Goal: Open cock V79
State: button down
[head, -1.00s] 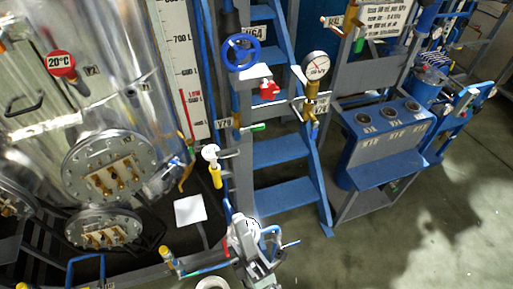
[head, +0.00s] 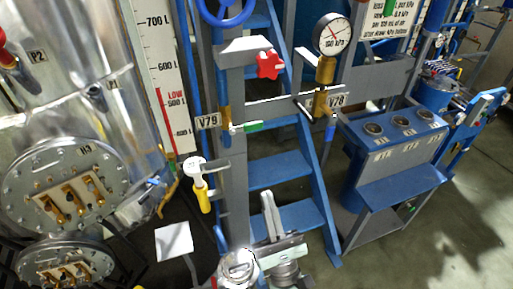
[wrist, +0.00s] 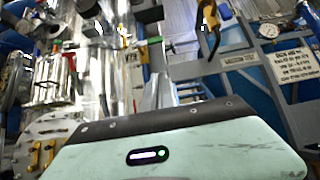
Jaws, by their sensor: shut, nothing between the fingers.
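Cock V79 (head: 225,127) is a small brass valve on the grey post, beside its "V79" label (head: 207,121). Its green lever (head: 251,127) points sideways to the right in the head view. My gripper (head: 268,197) is at the bottom middle of the head view, pointing up, below and a little right of the cock and apart from it. Its fingers look together and hold nothing. In the wrist view the pale gripper body fills the lower part and the grey fingers (wrist: 155,85) rise from it.
A red knob (head: 269,65) and a blue handwheel (head: 228,8) sit above the cock. A pressure gauge (head: 332,34) and the V78 label (head: 337,100) are to the right. Blue steps (head: 280,168) lie behind. A white-topped yellow fitting (head: 200,185) is at lower left.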

jog(key=p, duration=0.4)
send_near(247, 127)
jog(key=shift+w+r, duration=1.35)
jog(key=shift+w, duration=1.5)
jog(key=shift+a, duration=0.15)
jog(key=shift+a+f+n+b, duration=0.15)
jog(key=shift+n+b, duration=0.25)
jog(key=shift+b, duration=0.75)
jog(key=shift+y+b, duration=0.4)
jog(key=shift+d+n+g+y+b, duration=0.2)
jog(key=shift+n+g+y+b, duration=0.2)
jog(key=shift+n+y+b, duration=0.1)
